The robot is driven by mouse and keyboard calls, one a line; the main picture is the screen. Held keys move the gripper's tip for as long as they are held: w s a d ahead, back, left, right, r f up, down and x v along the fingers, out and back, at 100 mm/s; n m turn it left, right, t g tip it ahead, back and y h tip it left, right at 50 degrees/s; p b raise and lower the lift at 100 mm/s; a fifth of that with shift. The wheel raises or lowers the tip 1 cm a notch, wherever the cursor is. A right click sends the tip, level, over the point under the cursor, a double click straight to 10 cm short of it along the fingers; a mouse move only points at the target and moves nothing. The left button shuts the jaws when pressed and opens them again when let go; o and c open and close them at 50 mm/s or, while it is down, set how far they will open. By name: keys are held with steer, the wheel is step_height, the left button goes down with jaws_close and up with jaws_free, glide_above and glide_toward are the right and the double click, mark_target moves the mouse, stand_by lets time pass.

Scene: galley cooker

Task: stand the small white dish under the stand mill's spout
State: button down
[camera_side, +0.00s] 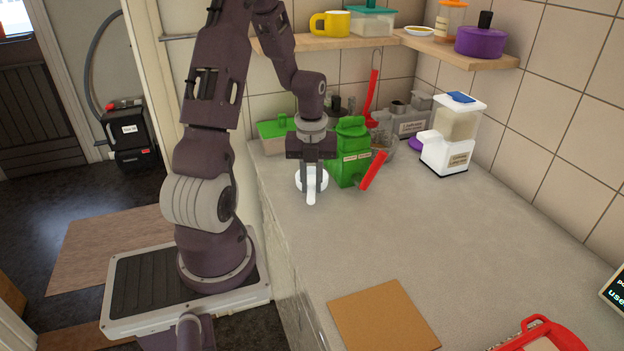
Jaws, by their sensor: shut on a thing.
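The small white dish (311,197) is at the counter's left edge, below my gripper (311,184). My gripper points down and is shut on it; the fingers hide part of the dish. I cannot tell whether the dish touches the counter. Right beside it stands a green machine (347,152) with labels and a red lever slanting down to the right. Farther right stands a white machine (447,146) with a clear hopper, a blue top and a part jutting out to the left. I cannot tell for sure which of the two is the stand mill.
A green-lidded container (275,135) stands behind my gripper, and a grey machine (409,119) stands at the back. A purple item (415,144) lies beside the white machine. A brown board (383,316) and a red-handled item (541,337) lie in front. The middle counter is clear.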

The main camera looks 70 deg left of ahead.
mark_target(312, 187)
steer(key=shift+f, duration=0.1)
steer(key=c, duration=1.3)
jaws_free()
steer(key=d+r+n, duration=0.2)
steer(key=r, duration=0.6)
steer(key=d+r+n, duration=0.1)
steer(key=d+r, duration=0.2)
steer(key=r, duration=0.4)
steer(key=s+d+r+n+t, duration=0.2)
steer(key=s+d+r+n, duration=0.1)
steer(key=d+n, duration=0.6)
steer(key=s+d+r+n+t, duration=0.3)
steer(key=s+d+n, duration=0.3)
steer(key=d+n, duration=0.4)
steer(key=shift+s+d+t, duration=0.15)
steer(key=shift+d+t, duration=0.15)
steer(key=shift+d, duration=0.15)
